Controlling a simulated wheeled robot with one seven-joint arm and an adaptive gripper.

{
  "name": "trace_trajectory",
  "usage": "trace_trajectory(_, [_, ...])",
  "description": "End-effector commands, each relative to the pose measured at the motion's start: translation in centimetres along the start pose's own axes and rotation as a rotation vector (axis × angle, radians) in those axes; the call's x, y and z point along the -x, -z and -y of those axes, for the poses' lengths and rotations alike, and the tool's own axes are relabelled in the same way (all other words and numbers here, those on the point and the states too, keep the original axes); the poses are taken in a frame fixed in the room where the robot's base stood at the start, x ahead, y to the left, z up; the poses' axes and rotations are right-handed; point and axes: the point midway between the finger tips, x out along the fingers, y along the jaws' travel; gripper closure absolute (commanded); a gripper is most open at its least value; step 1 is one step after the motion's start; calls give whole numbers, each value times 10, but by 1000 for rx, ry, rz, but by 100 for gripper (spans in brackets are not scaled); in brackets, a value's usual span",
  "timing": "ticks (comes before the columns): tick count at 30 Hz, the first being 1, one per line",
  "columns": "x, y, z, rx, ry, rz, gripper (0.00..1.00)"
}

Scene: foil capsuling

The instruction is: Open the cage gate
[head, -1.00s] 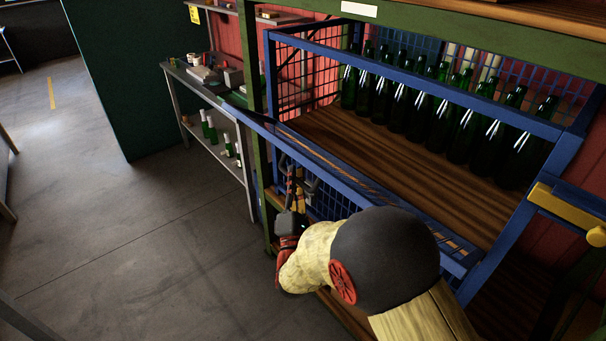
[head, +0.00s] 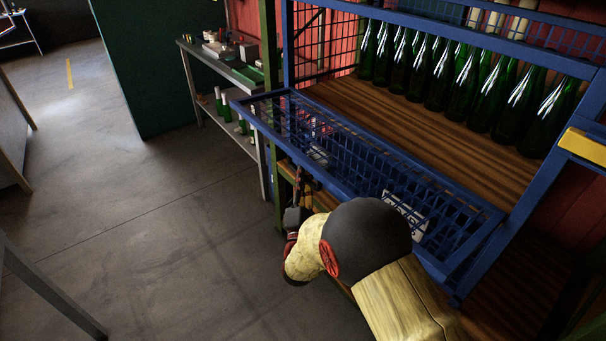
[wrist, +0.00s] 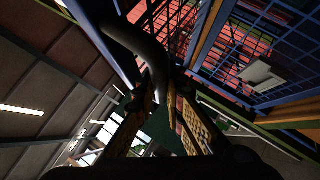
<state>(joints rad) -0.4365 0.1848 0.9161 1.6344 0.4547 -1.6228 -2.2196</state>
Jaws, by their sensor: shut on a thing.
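The blue wire-mesh cage gate (head: 262,127) is swung out and down from the front edge of the cage floor, and the cage front above it stands open. A white label (head: 405,215) is on its mesh and also shows in the wrist view (wrist: 262,76). My gripper (head: 300,182) is at the gate's outer edge, below it in the head view and partly hidden by my arm. In the wrist view my gripper (wrist: 163,95) is shut around a dark curved handle (wrist: 140,42) at the gate. The exact contact is in shadow.
Several green bottles (head: 445,75) stand in a row on the wooden cage floor (head: 400,115). A metal shelf table (head: 215,65) with small items and bottles stands left of the cage. A yellow bar (head: 585,147) is at the right. The floor at left (head: 140,230) is open.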

Motion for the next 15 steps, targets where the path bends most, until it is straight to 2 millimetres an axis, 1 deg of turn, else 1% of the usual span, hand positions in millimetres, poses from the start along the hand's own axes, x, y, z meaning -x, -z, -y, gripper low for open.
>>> trace_trajectory(1, [0, 3, -4, -5, -8, -6, 100])
trace_trajectory(10, [1, 4, -4, -5, -10, -8, 100])
trace_trajectory(11, [1, 4, -4, -5, -10, -8, 88])
trace_trajectory(15, [0, 4, -4, -5, -10, -7, 80])
